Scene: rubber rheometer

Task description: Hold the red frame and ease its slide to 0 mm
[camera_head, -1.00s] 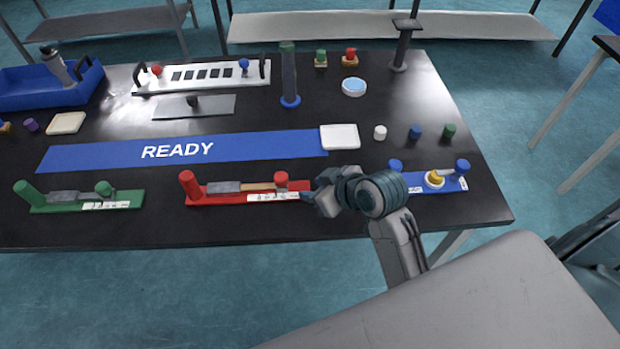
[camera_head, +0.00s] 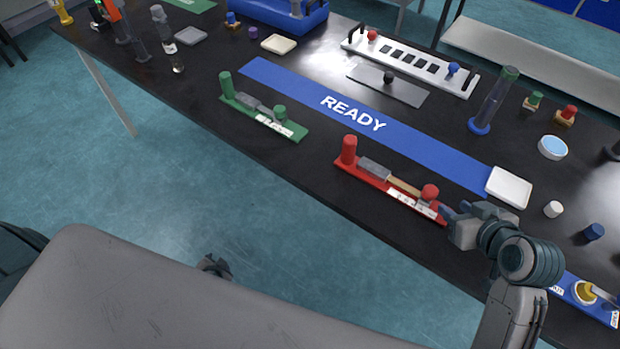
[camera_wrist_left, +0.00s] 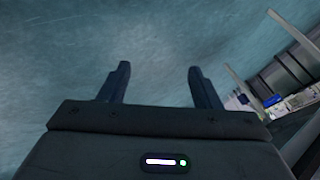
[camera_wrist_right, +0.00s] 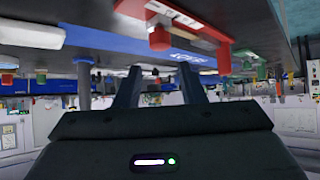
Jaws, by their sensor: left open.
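The red frame (camera_head: 385,187) lies on the black table, with a tall red post (camera_head: 349,150) at its left end. A grey block (camera_head: 374,168), a tan strip and a red knob (camera_head: 430,192) sit along it, beside a white scale (camera_head: 413,203). My right gripper (camera_head: 447,212) is at the frame's right end, near the knob. In the right wrist view its fingers (camera_wrist_right: 160,82) are apart with nothing between them; the red frame (camera_wrist_right: 200,24) shows above. My left gripper (camera_head: 212,262) is low, off the table; its fingers (camera_wrist_left: 160,82) are open and empty.
A green frame (camera_head: 240,104) stands to the left and a blue device (camera_head: 585,296) to the right. Behind are a blue READY strip (camera_head: 300,97), a white tray (camera_head: 509,187) and a clear cylinder (camera_head: 494,102). The table's front edge runs just before the frames.

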